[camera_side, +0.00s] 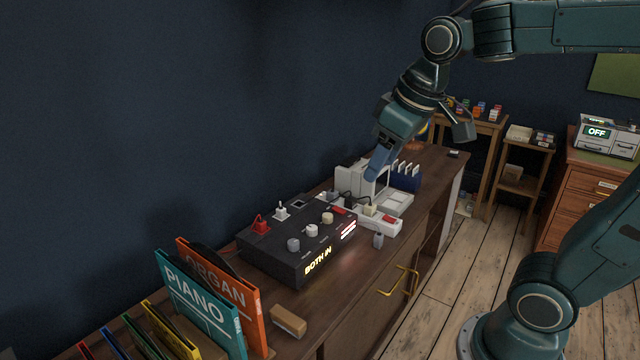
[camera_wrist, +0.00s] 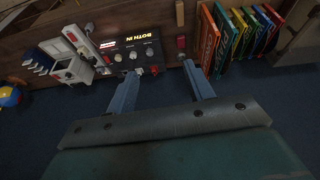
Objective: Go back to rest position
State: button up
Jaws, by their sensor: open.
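My gripper (camera_side: 381,165) hangs above the long wooden cabinet, over its far half, close to the white device with an upright panel (camera_side: 353,179). In the wrist view my gripper (camera_wrist: 161,70) shows two blue fingers well apart with nothing between them. Past the fingertips lies the black box (camera_side: 290,246) with a lit "BOTH IN" sign, also seen in the wrist view (camera_wrist: 139,51). A red plug (camera_side: 261,225) and a white plug (camera_side: 281,209) stand upright on the box. I cannot tell the exact gap between fingers and cabinet.
An orange "ORGAN" book (camera_side: 216,276) and a teal "PIANO" book (camera_side: 194,298) stand upright at the cabinet's near end, with a small wooden block (camera_side: 288,320) beside them. A white power strip (camera_side: 376,219) lies by the box. A shelf (camera_side: 520,170) and drawers (camera_side: 592,195) stand at the right; floor between is clear.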

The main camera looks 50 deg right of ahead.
jog(key=s+a+f+t, duration=0.1)
jog(key=s+a+f, duration=0.1)
jog(key=s, duration=0.7)
jog(key=shift+s+f, duration=0.4)
jog(key=shift+f, duration=0.35)
jog(key=shift+w+a, duration=0.1)
